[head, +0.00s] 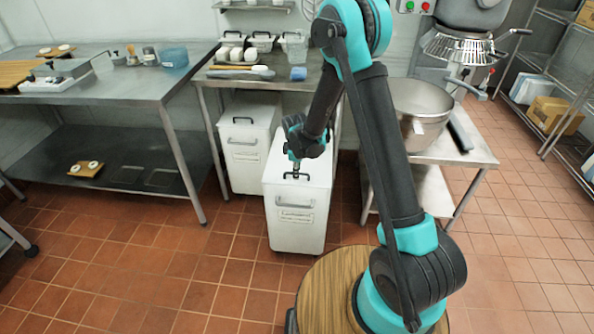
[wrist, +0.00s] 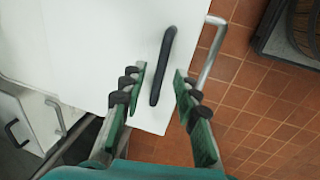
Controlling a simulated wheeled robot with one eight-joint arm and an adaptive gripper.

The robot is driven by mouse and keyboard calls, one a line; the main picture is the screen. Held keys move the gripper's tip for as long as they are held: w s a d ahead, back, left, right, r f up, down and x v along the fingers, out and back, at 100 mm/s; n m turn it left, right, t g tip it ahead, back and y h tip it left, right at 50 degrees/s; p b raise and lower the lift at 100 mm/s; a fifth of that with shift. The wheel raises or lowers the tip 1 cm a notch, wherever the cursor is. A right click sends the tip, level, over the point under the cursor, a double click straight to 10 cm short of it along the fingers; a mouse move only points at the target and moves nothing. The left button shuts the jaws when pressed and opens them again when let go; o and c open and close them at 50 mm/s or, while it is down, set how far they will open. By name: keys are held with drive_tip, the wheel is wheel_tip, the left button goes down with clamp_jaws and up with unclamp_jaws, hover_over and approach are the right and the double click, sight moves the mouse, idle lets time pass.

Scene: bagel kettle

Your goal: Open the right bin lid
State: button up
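The right bin (head: 297,222) is a white box on the floor with a black bar handle (head: 296,176) on its lid (head: 318,172). The lid looks shut. My gripper (head: 295,163) points down at the lid, at or just above the handle. In the wrist view my gripper (wrist: 159,70) is open, with one green finger on each side of the black lid handle (wrist: 162,66). I see gaps between the fingers and the handle. I cannot tell how deep the fingertips reach. The bin's metal front handle (wrist: 207,58) lies right of the right finger.
A similar left bin (head: 243,145) stands close to the left, partly under the steel table (head: 207,76). A mixer table (head: 468,151) with a large bowl (head: 420,104) is to the right. The tiled floor (head: 190,285) in front is clear.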

drive_tip(key=shift+c, duration=0.5)
clamp_jaws()
drive_tip(key=shift+w, duration=0.1)
drive_tip(key=w, duration=1.8)
drive_tip(key=shift+d, duration=0.3)
drive_tip(key=shift+o, duration=0.5)
unclamp_jaws()
